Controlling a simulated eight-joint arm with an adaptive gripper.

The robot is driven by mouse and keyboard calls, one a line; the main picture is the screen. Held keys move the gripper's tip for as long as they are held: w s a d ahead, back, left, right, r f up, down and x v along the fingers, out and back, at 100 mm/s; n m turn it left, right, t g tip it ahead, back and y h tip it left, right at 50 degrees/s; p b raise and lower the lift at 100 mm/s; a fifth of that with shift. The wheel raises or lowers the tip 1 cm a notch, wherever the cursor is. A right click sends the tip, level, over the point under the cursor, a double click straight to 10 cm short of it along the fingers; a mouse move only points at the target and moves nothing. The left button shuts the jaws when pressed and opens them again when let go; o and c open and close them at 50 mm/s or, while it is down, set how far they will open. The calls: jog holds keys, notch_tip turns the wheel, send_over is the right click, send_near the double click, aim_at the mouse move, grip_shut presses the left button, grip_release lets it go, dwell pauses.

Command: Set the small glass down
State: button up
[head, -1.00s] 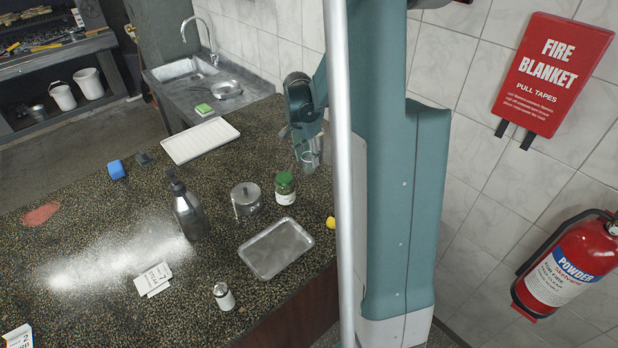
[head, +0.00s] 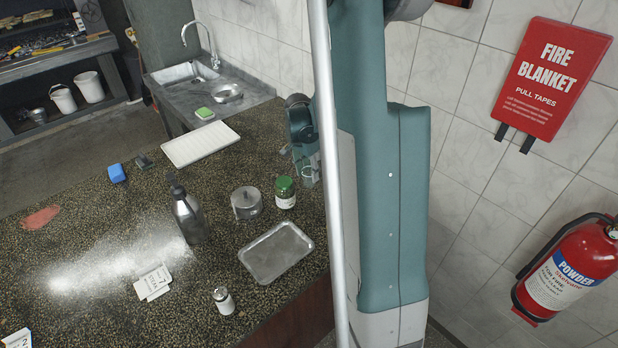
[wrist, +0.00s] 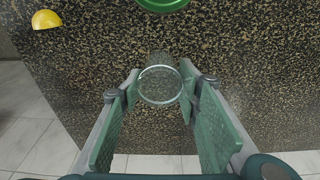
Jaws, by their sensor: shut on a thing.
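The small clear glass (wrist: 160,86) sits between my fingertips in the wrist view. My gripper (wrist: 161,90) is shut on its sides, and its round rim faces the camera. In the head view my gripper (head: 308,172) is at the right end of the dark speckled counter (head: 100,245), beyond the green-lidded jar (head: 285,192), partly covered by my own arm and a pale pole. The glass is hard to make out there. I cannot tell whether its base touches the counter.
The jar's green lid (wrist: 162,3) and a yellow item (wrist: 46,19) are at the top of the wrist view. The counter edge is close, with floor tiles below. A metal tray (head: 276,252), lidded metal pot (head: 246,202) and dark bottle (head: 187,212) stand nearby.

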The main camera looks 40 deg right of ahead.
aim_at(309, 177)
jog(key=shift+f, duration=1.4)
jog(key=shift+f, duration=0.15)
jog(key=o, duration=0.9)
jog(key=r, duration=0.4)
jog(key=a+r, duration=0.1)
jog(key=r, duration=0.7)
jog(key=shift+a+r, duration=0.1)
jog(key=shift+a, duration=0.3)
